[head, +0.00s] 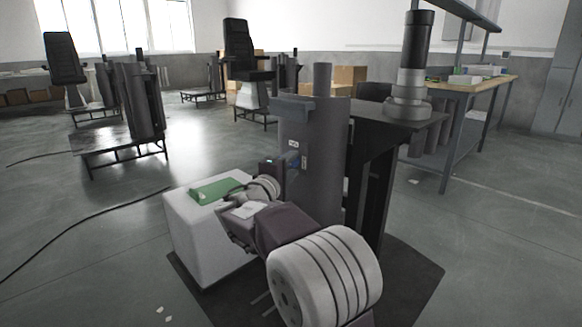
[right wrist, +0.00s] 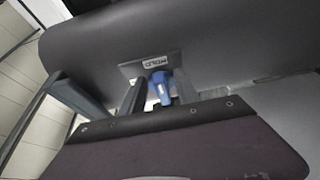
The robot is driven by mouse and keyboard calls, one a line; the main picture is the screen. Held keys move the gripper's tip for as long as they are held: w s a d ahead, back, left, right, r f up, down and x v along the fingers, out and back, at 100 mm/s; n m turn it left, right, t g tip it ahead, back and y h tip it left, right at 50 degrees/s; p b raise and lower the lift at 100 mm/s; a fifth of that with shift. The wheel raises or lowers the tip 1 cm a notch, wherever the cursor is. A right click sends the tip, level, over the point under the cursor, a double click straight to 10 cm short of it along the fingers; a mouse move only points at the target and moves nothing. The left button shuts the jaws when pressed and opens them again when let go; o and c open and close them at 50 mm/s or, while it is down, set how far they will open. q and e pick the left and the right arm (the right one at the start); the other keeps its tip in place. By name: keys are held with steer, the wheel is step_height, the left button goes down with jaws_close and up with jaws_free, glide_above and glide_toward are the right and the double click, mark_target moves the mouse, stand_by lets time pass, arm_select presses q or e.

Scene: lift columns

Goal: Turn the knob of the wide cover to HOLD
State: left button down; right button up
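The wide cover (head: 322,165) is a tall grey curved housing on the column in the middle of the head view. A small white label (right wrist: 156,62) reading HOLD is on a plate on it in the right wrist view. The knob (right wrist: 160,84) is blue and sits just below that label; which way it points is hard to tell. My right gripper (right wrist: 160,94) is at the knob, with one dark finger on each side of it. A gap shows on the left; contact on the right is unclear. My left gripper is not in view.
A white block (head: 206,240) with a green top stands left of the column, beside my right arm. A workbench (head: 470,85) is at the back right. The floor at left is open, with a cable.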

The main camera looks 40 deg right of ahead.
steer(key=p+v, duration=0.3)
steer(key=v, duration=0.6)
